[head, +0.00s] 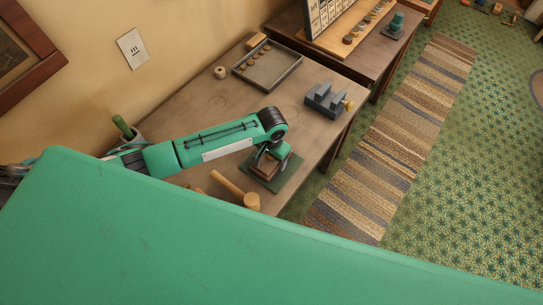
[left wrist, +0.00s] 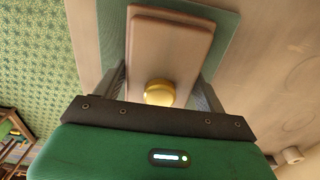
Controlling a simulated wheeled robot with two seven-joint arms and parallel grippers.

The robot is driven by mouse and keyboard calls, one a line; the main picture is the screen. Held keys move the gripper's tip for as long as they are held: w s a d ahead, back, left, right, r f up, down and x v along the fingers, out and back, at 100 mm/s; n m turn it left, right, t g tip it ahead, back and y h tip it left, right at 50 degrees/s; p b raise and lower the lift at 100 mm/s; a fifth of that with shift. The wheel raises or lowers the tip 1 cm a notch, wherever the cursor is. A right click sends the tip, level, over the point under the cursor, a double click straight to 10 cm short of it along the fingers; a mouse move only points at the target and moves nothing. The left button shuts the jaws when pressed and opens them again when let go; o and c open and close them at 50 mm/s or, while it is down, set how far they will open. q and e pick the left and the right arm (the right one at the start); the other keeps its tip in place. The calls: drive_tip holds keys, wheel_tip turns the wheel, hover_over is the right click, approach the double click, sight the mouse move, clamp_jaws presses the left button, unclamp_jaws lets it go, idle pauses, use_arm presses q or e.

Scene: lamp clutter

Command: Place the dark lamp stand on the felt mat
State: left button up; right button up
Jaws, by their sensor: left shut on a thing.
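The lamp stand (head: 267,165) is a brown, stepped wooden block with a brass knob, and it is over the dark green felt mat (head: 287,177) on the workbench. In the left wrist view the stand (left wrist: 170,42) lies between my fingers, with the knob facing my palm and the mat (left wrist: 226,40) showing behind it. My left gripper (head: 264,156) is shut on the stand from above. I cannot tell whether its underside touches the mat. My right gripper is not in view.
A wooden mallet (head: 233,190) lies close to the mat's left side. A tray (head: 268,67) with small round pieces and a grey vise-like block (head: 326,101) are farther back on the bench. A cup with a green-handled tool (head: 125,128) stands at the left. Bare bench lies between.

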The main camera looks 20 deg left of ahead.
use_arm(q)
drive_tip(key=shift+f, duration=0.15)
drive_tip(key=o, duration=1)
drive_tip(key=shift+f, duration=0.15)
drive_tip(key=shift+o, duration=0.3)
wheel_tip(320, 180, up, 12)
drive_tip(key=shift+r+b, duration=0.15)
drive_tip(key=shift+b, duration=0.65)
